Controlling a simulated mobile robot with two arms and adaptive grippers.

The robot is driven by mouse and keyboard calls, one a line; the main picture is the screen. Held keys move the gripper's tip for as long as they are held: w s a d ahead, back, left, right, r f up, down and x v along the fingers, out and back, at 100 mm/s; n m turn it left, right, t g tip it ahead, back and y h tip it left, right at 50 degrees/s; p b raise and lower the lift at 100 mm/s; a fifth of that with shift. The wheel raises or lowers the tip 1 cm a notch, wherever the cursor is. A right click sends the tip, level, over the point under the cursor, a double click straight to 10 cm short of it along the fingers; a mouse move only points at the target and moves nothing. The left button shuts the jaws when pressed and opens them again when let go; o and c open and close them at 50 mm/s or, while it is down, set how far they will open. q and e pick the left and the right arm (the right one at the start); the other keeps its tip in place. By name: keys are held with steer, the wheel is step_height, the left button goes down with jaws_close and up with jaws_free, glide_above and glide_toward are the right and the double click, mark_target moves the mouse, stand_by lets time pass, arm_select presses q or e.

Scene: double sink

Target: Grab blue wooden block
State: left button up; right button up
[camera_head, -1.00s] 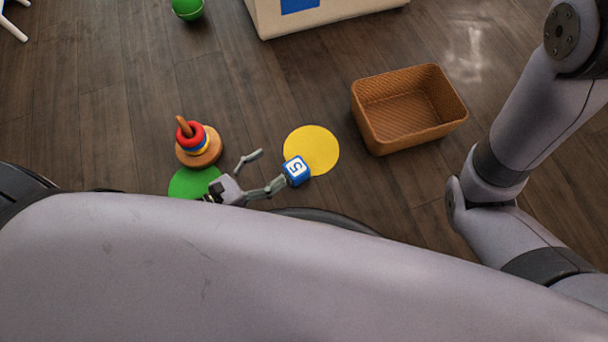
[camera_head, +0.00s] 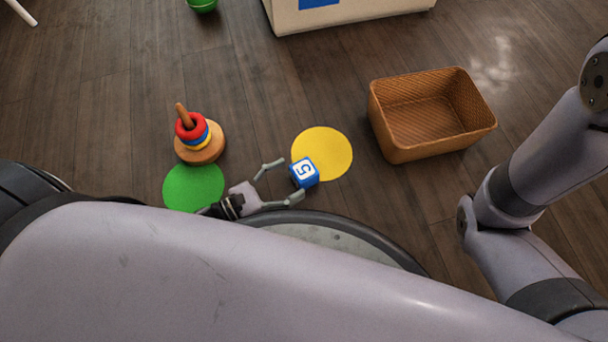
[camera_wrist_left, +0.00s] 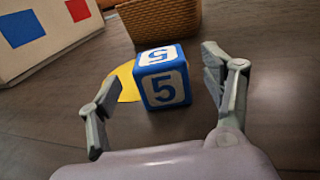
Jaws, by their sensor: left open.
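The blue wooden block (camera_head: 304,172), with a white face and a blue 5, sits at the lower left edge of a yellow disc (camera_head: 332,153) on the floor. My left gripper (camera_head: 288,179) is open, with its fingers pointing toward the block. In the left wrist view the block (camera_wrist_left: 163,78) shows between the two spread fingers, a little beyond or level with their tips; no contact is clear. My right gripper is out of view; only part of my right arm shows.
A wicker basket (camera_head: 402,146) stands to the right of the yellow disc. A ring stacker (camera_head: 203,154) and a green disc (camera_head: 193,188) are to the left. A green container (camera_head: 202,5) and a beige box (camera_head: 350,16) are at the back. Floor between them is clear.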

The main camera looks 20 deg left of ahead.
mark_target(293, 176)
arm_select(q)
steer(key=b+x, duration=0.1)
steer(key=x, duration=0.3)
steer(key=shift+w+f+b, duration=0.1)
steer(key=shift+b, duration=0.3)
steer(key=shift+w+d, duration=0.2)
steer(key=shift+d, duration=0.05)
steer(key=c, duration=1.3)
steer(key=shift+r, duration=0.25)
